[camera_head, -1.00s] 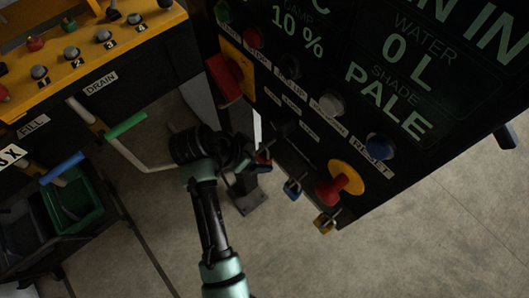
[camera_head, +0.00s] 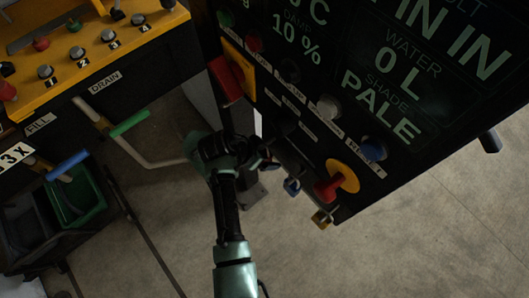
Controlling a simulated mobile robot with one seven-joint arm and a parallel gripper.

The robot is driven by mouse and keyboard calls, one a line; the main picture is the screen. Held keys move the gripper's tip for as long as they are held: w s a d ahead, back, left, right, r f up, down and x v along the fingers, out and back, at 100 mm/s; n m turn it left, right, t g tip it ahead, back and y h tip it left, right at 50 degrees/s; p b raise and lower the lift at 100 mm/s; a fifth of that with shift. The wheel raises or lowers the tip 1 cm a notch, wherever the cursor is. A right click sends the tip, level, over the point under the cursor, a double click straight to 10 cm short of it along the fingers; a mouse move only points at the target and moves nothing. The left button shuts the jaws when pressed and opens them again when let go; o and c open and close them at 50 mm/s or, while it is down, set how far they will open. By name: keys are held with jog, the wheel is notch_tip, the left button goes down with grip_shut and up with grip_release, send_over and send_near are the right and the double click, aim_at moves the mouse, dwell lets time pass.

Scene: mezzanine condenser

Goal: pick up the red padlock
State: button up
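A small dark reddish shape, probably the red padlock (camera_head: 271,166), hangs at the lower left edge of the black panel, just right of my gripper. It is mostly hidden and dim. A blue padlock (camera_head: 292,186) and a yellow padlock (camera_head: 322,219) hang further right along the same edge. My gripper (camera_head: 255,155) is at the end of my dark wrist, close to the reddish shape. Its fingers are too dark and covered to show whether they are open, or whether they touch the padlock.
The black panel (camera_head: 420,165) carries a red knob on a yellow disc (camera_head: 342,180), a blue reset button (camera_head: 374,149) and a red handle (camera_head: 225,79). A yellow console (camera_head: 100,65) stands left, above a green bin (camera_head: 80,205). The floor at lower right is clear.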

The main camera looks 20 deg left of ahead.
grip_shut()
jog(key=shift+r, duration=0.2)
dwell(0.3)
jog(key=shift+r+b, duration=0.5)
jog(key=shift+b, duration=0.05)
jog(key=s+a+b, duration=0.5)
jog(key=s+a, duration=0.5)
jog(key=s, duration=0.5)
jog(key=shift+r, duration=0.25)
jog(key=s+a+r+p, duration=0.1)
jog(key=s+a+p, duration=0.2)
jog(key=s, duration=0.3)
jog(key=shift+a+r, duration=0.4)
jog(key=shift+a, duration=0.15)
